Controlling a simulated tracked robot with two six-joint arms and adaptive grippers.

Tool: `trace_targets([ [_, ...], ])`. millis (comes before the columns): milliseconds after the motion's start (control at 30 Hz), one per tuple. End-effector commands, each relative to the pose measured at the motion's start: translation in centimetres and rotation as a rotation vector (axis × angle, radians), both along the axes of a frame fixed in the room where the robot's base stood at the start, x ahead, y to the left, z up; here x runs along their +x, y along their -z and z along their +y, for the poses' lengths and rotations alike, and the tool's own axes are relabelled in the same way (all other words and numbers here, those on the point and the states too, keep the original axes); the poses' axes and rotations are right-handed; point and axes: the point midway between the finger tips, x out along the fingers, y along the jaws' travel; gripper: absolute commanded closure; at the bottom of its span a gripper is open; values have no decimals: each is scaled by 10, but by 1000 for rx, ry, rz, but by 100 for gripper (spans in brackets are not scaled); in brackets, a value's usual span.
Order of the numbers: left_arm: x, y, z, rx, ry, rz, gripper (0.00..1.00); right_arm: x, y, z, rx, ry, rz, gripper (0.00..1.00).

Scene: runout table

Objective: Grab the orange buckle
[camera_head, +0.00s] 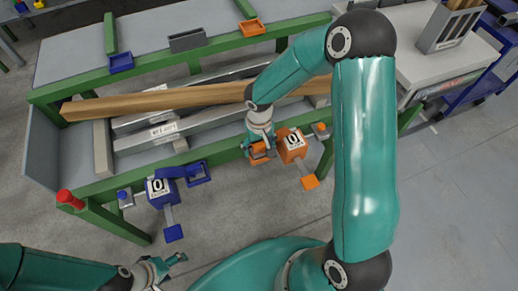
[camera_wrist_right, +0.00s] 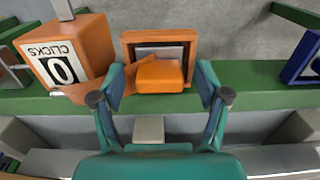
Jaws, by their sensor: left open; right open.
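An orange block-shaped piece (camera_wrist_right: 160,75), which appears to be the orange buckle, lies at the green rail in front of a square orange frame (camera_wrist_right: 130,47). An orange strip (camera_wrist_right: 88,93) joins it toward the orange counter box (camera_wrist_right: 92,45), marked CLICKS 0. My right gripper (camera_wrist_right: 161,80) is open, its two fingers on either side of the orange piece; I cannot tell whether they touch it. In the head view the right gripper (camera_head: 259,148) partly hides the piece, left of the counter box (camera_head: 292,145). My left gripper (camera_head: 170,268) is open and empty at the bottom left.
A blue counter box (camera_head: 157,188) and blue frame (camera_head: 199,173) sit along the same green rail, to the left. A wooden beam (camera_head: 160,103) and grey metal bars lie on the table behind. A red knob (camera_head: 66,196) stands at the left corner.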

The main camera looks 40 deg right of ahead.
Motion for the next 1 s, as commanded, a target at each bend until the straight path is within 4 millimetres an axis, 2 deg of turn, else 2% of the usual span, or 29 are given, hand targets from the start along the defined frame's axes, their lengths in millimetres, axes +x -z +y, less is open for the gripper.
trace_targets([
  [133,0,0,0,0,0,0,29,0,0,0,0,0,0,27],
  [533,0,0,0,0,0,0,29,0,-1,0,0,0,0,93],
  [833,0,0,0,0,0,0,29,1,-2,0,0,1,-1,95],
  [1000,0,-2,0,0,0,0,29,1,-11,-1,-2,1,-3,95],
])
